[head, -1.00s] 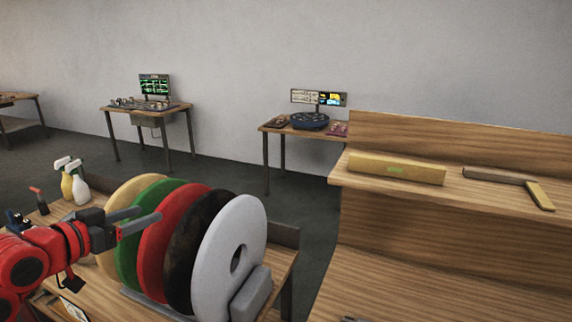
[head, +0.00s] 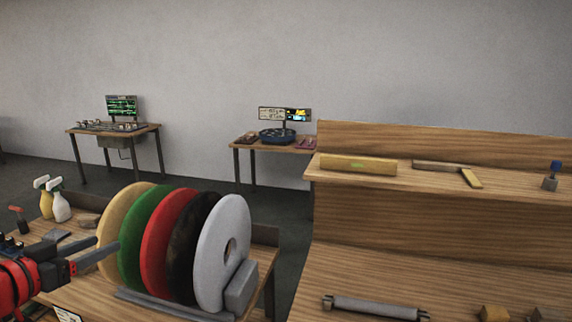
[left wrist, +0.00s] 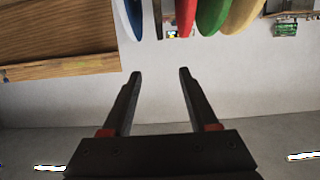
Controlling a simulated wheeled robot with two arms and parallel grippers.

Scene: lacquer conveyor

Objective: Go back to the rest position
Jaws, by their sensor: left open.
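My left gripper (head: 105,250) comes in from the left in the head view, in front of the row of coloured discs. In the left wrist view its two dark fingers (left wrist: 160,75) are apart with nothing between them, so it is open and empty. The discs stand upright in a rack (head: 160,303): tan, green (head: 130,240), red (head: 158,245), black and white (head: 210,260). One finger overlaps the tan disc in the picture; I cannot tell whether they touch. My right gripper is not in view.
Spray bottles (head: 61,207) stand on the bench at left. At right is a wooden bench with a shelf holding a yellow block (head: 357,164) and a square (head: 440,166). A grey roller (head: 372,308) lies on its lower top. Two tables with screens stand by the back wall.

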